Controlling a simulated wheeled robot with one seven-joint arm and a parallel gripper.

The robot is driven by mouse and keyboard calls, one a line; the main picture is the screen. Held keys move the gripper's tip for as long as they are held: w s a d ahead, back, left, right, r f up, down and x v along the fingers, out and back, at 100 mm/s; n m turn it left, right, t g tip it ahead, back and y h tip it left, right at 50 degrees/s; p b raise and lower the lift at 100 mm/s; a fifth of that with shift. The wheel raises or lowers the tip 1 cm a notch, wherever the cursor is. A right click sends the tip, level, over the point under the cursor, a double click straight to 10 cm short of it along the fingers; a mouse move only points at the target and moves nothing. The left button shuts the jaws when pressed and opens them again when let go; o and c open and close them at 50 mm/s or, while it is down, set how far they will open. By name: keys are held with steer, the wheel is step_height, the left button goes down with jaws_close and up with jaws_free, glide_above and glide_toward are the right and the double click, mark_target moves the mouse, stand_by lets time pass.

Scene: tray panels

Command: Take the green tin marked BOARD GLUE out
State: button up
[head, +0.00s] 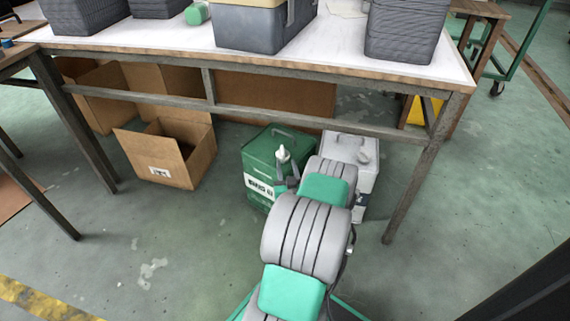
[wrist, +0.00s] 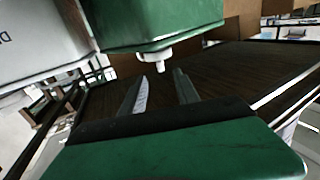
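The green tin (head: 259,160) stands upright on the floor under the workbench, with a dark carrying handle on top. Its white front label is partly readable, and my arm hides its right part. My gripper (head: 287,183) is at the tin's near right side, close to its white spout. In the wrist view the tin (wrist: 160,22) appears inverted at the top, with the spout (wrist: 153,58) pointing down. My gripper's two fingers (wrist: 163,90) are apart there with nothing between them. They seem just short of the spout.
A white canister (head: 352,160) stands close on the green tin's right. An open cardboard box (head: 172,158) is on the left. The bench top (head: 130,40), its rail (head: 300,109) and front leg (head: 415,185) bound the space. Floor in front is clear.

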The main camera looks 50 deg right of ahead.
steer(key=x, duration=1.1)
steer(key=shift+w+d+b, duration=0.25)
steer(key=shift+w+b, duration=0.05)
steer(key=shift+b, duration=0.05)
steer(key=shift+c, duration=0.5)
jaws_close()
stand_by(0.3)
